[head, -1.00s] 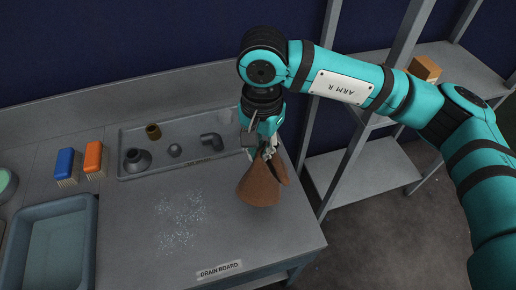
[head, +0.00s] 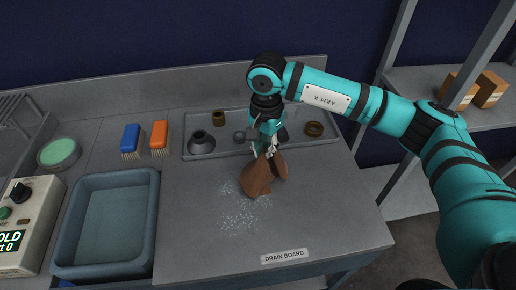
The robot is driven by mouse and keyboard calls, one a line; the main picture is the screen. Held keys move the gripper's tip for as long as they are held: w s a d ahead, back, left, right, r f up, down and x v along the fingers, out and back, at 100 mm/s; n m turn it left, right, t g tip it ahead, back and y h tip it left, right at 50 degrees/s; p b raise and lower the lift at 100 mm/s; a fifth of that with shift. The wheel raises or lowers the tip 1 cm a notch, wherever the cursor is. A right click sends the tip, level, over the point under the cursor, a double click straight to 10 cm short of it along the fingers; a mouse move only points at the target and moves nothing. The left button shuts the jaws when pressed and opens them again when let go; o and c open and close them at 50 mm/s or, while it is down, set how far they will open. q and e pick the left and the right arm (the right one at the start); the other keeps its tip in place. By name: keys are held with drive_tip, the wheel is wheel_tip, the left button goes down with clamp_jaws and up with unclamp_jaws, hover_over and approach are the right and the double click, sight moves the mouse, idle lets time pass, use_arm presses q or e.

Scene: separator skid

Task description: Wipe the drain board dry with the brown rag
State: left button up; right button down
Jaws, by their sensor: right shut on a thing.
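The brown rag (head: 257,179) hangs bunched from my right gripper (head: 265,152), which is shut on it. The rag is over the drain board (head: 330,215), at the upper right edge of a patch of whitish wet speckles (head: 238,212). I cannot tell whether its lower edge touches the board. The speckles spread to the left of and below the rag, and the rag may hide some of them. My left gripper is not in view.
Behind the rag is a grey tray (head: 335,142) with pipe fittings. To the left are a water basin (head: 75,262), a blue brush (head: 131,138), an orange brush (head: 159,135), a green round dish (head: 58,152) and a control box (head: 25,215). Shelving with boxes (head: 490,90) stands right.

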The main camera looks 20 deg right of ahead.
wheel_tip(320, 180, down, 3)
drive_tip(key=shift+r+b, duration=0.1)
drive_tip(key=shift+b, duration=0.8)
wheel_tip(320, 180, down, 4)
drive_tip(key=b, duration=0.3)
drive_tip(key=shift+b, duration=0.3)
drive_tip(key=shift+f, duration=0.2)
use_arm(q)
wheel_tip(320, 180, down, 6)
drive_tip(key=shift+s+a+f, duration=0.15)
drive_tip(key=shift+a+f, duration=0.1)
use_arm(e)
drive_tip(key=shift+a+r, duration=0.1)
drive_tip(key=c, duration=1.1)
unclamp_jaws()
drive_tip(key=o, duration=0.6)
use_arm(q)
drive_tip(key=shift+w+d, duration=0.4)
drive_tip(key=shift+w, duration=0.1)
